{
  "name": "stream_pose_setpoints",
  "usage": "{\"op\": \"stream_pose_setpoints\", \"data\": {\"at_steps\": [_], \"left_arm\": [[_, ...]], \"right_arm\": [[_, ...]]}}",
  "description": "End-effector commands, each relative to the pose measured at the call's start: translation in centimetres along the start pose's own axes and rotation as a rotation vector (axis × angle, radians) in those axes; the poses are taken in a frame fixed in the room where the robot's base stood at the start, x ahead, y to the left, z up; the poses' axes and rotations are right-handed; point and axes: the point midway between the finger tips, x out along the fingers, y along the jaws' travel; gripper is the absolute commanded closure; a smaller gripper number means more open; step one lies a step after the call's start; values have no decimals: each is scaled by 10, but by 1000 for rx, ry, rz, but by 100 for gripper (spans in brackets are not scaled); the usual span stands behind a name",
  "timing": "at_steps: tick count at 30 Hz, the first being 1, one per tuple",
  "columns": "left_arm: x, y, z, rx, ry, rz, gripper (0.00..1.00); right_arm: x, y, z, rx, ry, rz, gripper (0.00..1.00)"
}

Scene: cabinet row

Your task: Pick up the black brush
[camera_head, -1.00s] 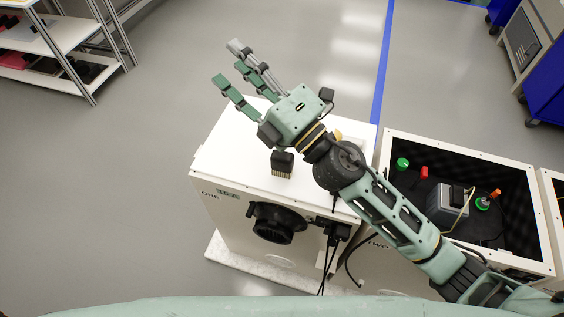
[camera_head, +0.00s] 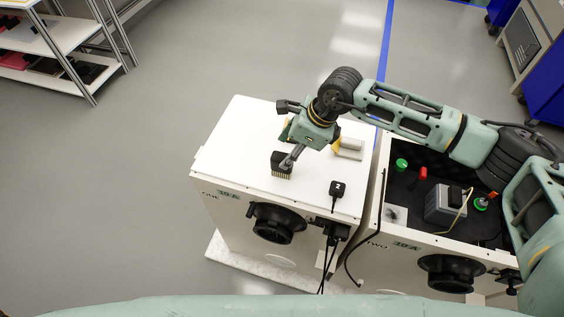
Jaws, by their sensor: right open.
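The black brush (camera_head: 279,166), with pale bristles along its lower edge, is on the white top of the left cabinet (camera_head: 232,140), near its front edge. My right gripper (camera_head: 288,152) is open and points down just above and beside the brush. One grey finger reaches the brush's right end; I cannot tell whether it touches. The other fingers are mostly hidden behind the gripper body. My left gripper is not in view.
A black plug-like piece (camera_head: 337,188) with a cable lies right of the brush. A pale block (camera_head: 349,148) sits behind it. The right cabinet (camera_head: 378,210) is an open box holding a grey device (camera_head: 442,207) and coloured buttons. The cabinet top's left side is clear.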

Motion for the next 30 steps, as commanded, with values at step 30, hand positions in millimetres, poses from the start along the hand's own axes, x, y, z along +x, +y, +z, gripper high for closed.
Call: {"op": "stream_pose_setpoints", "data": {"at_steps": [30], "left_arm": [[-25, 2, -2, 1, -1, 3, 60]], "right_arm": [[52, 5, 2, 1, -4, 1, 82]]}}
